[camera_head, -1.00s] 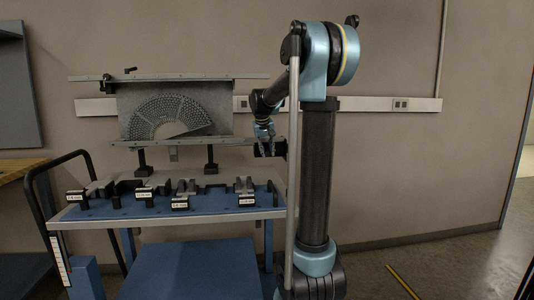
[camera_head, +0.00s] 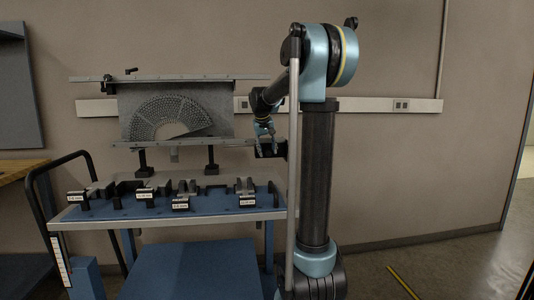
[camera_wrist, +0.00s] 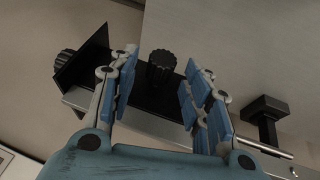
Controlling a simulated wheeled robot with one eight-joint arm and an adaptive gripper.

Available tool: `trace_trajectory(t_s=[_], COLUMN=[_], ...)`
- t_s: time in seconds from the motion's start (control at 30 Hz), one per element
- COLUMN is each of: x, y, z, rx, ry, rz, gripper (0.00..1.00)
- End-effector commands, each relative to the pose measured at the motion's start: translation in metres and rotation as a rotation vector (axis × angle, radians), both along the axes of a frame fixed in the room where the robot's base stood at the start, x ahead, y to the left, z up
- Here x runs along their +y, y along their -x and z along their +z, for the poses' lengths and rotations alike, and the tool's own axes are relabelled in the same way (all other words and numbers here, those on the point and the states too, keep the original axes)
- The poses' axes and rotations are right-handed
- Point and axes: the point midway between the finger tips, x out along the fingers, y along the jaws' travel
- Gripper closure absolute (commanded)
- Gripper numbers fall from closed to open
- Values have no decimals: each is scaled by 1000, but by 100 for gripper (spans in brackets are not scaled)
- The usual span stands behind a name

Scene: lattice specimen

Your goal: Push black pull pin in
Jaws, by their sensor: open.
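A black ribbed knob (camera_wrist: 161,67), which looks like the pull pin, stands on a black bracket (camera_wrist: 150,97) in the wrist view. My gripper (camera_wrist: 157,88) is open, with one blue-padded finger on each side of the knob and a gap on both sides. The view does not show clearly how deep the knob sits between the fingers. In the head view my gripper (camera_head: 266,145) is at the black bracket (camera_head: 270,150) by the right end of the lower rail. The knob is too small to make out there.
A second ribbed knob (camera_wrist: 65,60) sits left of the fingers, and a black block with a metal rod (camera_wrist: 264,118) is to the right. The perforated fan-shaped specimen (camera_head: 165,115) hangs on a grey panel left of my gripper. Below is a blue-topped cart (camera_head: 110,209) with labelled black blocks.

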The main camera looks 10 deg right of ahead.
Motion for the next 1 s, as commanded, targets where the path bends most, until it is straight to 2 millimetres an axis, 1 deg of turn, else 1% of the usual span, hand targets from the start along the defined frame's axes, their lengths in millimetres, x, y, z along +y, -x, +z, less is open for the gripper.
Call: trace_trajectory(t_s=[0.3,0.5,0.6,0.7,1.0], x=[11,17,18,19,20], y=[22,34,37,40,41], z=[53,82,91,96,98], rx=[0,0,0,1,0], ry=[0,1,1,0,0], rz=[1,2,2,1,0], gripper=[55,55,55,55,55])
